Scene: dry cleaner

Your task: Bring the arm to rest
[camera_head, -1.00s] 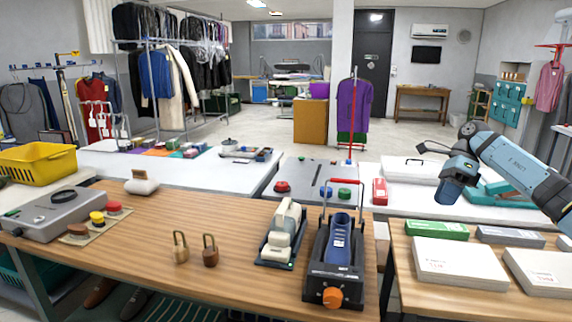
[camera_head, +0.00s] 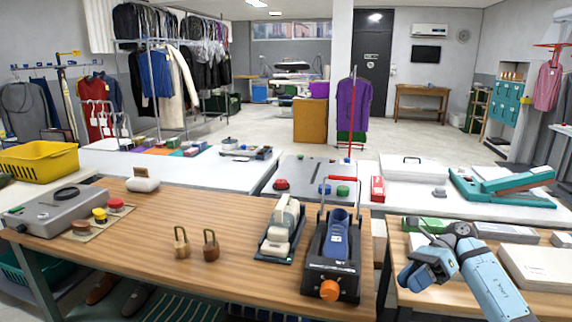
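My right arm (camera_head: 490,285) comes in from the lower right corner in the head view. It reaches over the small wooden table at the right. My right gripper (camera_head: 418,272) is at the end of this arm, above the left part of that table, and covers part of it. No object shows in it. Its fingers are too small and turned too far to tell whether they are open or shut. My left arm and gripper do not show.
White boxes (camera_head: 540,266) and a green box (camera_head: 432,224) lie on the right table beside my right arm. A shoe device with an orange knob (camera_head: 330,290) stands on the long wooden counter (camera_head: 150,265). A teal press (camera_head: 500,185) stands behind. Two padlocks (camera_head: 211,246) stand on the counter.

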